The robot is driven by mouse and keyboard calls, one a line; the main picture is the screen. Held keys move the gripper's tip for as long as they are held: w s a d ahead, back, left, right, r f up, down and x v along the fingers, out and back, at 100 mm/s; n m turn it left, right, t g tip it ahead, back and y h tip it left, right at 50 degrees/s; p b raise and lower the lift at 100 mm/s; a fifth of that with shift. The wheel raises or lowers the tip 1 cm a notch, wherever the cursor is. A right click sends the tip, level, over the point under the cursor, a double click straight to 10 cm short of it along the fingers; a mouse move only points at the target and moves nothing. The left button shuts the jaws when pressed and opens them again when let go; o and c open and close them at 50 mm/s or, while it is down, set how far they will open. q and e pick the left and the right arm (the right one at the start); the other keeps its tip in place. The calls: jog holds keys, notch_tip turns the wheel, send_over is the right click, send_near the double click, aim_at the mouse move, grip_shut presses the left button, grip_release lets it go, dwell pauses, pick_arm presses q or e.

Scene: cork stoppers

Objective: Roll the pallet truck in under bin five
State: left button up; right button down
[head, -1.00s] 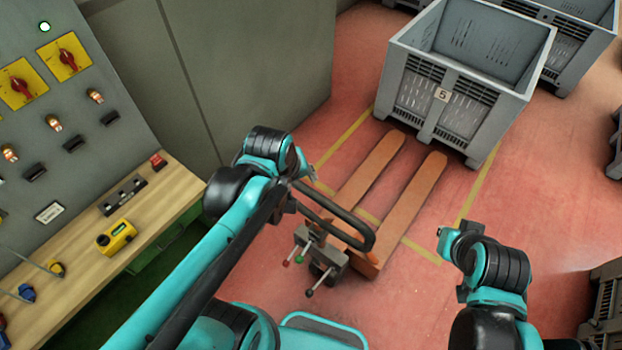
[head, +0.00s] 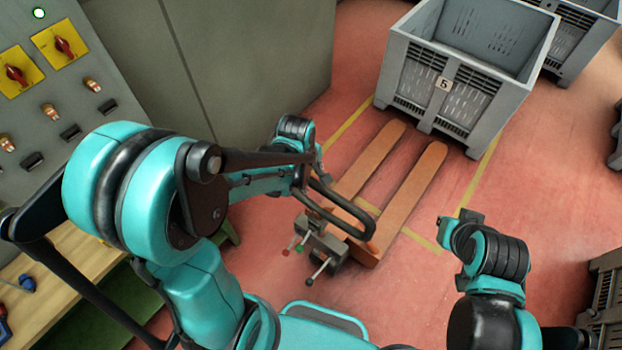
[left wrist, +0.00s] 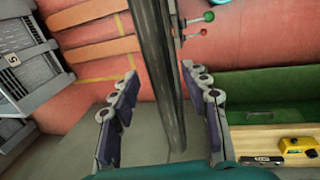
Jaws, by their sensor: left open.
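The orange pallet truck (head: 412,190) stands on the red floor, its two forks pointing at grey bin five (head: 448,90). The fork tips are close to the bin's front lower edge; I cannot tell if they reach under it. The truck's dark loop handle (head: 357,232) leans toward me. My left gripper (head: 318,163) is at the handle's left side. In the left wrist view my left gripper (left wrist: 158,76) is open, with the handle bar (left wrist: 160,50) passing between its fingers. My right gripper (head: 452,228) hangs to the right of the truck, away from it; its jaws are unclear.
Yellow floor lines (head: 478,180) mark the bay around the bin. A grey cabinet (head: 250,60) stands left of the truck, with a control panel (head: 50,90) and wooden bench (head: 70,265) further left. Another grey bin (head: 585,45) stands behind. A dark crate (head: 605,300) is at lower right.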

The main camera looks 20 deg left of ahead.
pick_arm(q)
jog(key=shift+f, duration=0.3)
grip_shut()
